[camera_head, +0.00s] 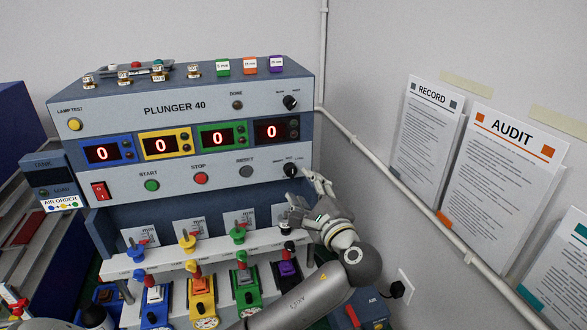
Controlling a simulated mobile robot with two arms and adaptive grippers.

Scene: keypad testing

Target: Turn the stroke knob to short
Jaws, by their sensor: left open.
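Each knob has a pale pointer mark. My left gripper (306,192) is open and empty, just below and to the right of the lower knob. One finger comes close to that knob; I cannot tell if they touch. My right gripper is not in view.
A row of coloured plungers stands below the panel, including a green one (238,234), on a white rail (210,247). A power switch (101,190), START (151,185) and STOP (200,178) buttons are on the panel. The wall with posters (495,180) is close at right.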

